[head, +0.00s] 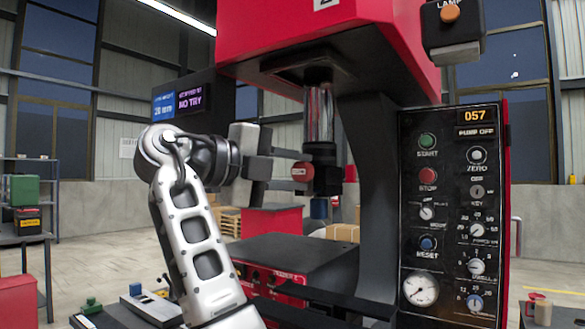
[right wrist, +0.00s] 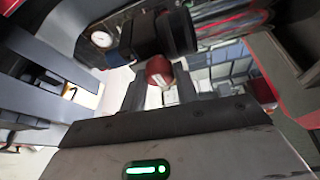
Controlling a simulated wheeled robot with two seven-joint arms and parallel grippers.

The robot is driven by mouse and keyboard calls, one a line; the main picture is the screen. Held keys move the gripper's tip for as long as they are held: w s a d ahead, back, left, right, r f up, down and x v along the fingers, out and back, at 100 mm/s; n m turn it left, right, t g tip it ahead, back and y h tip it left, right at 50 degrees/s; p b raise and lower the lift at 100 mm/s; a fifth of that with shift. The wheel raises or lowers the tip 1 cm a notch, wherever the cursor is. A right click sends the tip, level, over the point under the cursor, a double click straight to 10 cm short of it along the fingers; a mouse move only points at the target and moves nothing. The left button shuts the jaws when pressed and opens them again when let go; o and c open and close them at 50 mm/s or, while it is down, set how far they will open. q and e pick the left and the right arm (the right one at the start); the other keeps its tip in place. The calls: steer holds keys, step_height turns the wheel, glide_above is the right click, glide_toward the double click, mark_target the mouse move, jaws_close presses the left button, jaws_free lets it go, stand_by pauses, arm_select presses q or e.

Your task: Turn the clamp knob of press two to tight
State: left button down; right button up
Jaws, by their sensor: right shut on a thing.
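The red clamp knob (head: 301,172) is on the side of the dark block below the ram of the red press (head: 290,40). My right gripper (head: 286,169) reaches it from the left in the head view. In the right wrist view the red knob (right wrist: 158,71) shows between the two dark fingers of the right gripper (right wrist: 160,86), which are shut on it. The fingers and the dark block hide part of the knob. I cannot read any mark of its turn. My left gripper is in neither view.
The control panel (head: 452,205) stands right of the ram, with its display reading 057 and PUMP OFF. A lamp box (head: 452,30) hangs at the upper right. The dark press table (head: 290,250) lies below the ram. A screen (head: 190,98) is behind my arm.

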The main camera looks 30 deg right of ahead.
stand_by(0.4)
steer(key=o, duration=1)
steer(key=shift+c, duration=0.2)
steer(key=shift+a, duration=0.1)
